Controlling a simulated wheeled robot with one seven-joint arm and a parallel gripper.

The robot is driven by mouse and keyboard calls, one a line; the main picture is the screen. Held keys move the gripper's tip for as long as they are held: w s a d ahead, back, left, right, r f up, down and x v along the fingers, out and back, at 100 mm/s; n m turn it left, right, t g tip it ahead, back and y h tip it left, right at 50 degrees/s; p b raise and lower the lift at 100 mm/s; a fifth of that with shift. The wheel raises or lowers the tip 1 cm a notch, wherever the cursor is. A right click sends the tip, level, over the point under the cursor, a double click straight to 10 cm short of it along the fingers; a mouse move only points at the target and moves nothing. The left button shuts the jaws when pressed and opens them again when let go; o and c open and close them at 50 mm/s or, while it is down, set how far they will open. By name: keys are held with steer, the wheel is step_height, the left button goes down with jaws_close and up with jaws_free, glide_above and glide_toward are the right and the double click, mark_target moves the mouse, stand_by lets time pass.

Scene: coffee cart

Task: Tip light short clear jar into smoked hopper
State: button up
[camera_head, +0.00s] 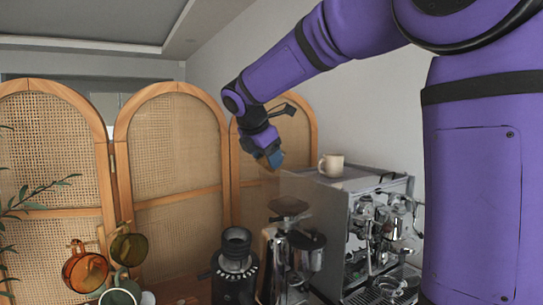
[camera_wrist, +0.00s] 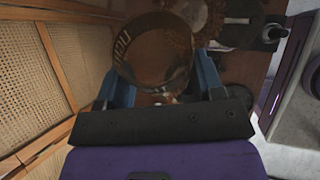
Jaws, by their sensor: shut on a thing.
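My gripper (camera_head: 272,158) is high up, left of the espresso machine and above the grinders, with its blue fingers pointing down. In the wrist view, my gripper (camera_wrist: 160,85) is shut on a round clear jar (camera_wrist: 153,52), seen with a brownish look between the two blue fingers. The jar's contents and its exact tilt are hard to tell. In the head view I cannot make out the jar. A smoked brown hopper (camera_head: 288,205) tops a grinder below my gripper, apart from it.
The espresso machine (camera_head: 365,225) stands at the right with a pale mug (camera_head: 332,165) on top. A black grinder (camera_head: 235,265) stands left of the hopper. Amber and green cups (camera_head: 85,270) hang at the lower left. A cane screen (camera_head: 170,160) stands behind.

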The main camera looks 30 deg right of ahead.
mark_target(258, 158)
steer(key=shift+w+a+h, duration=0.1)
steer(key=shift+a+h, duration=0.6)
steer(key=shift+h, duration=0.1)
steer(key=h, duration=0.2)
steer(key=a+n+h, duration=0.1)
steer(key=a+h, duration=0.1)
steer(key=h, duration=0.1)
steer(key=shift+w+n+h, duration=0.15)
steer(key=shift+n+h, duration=0.15)
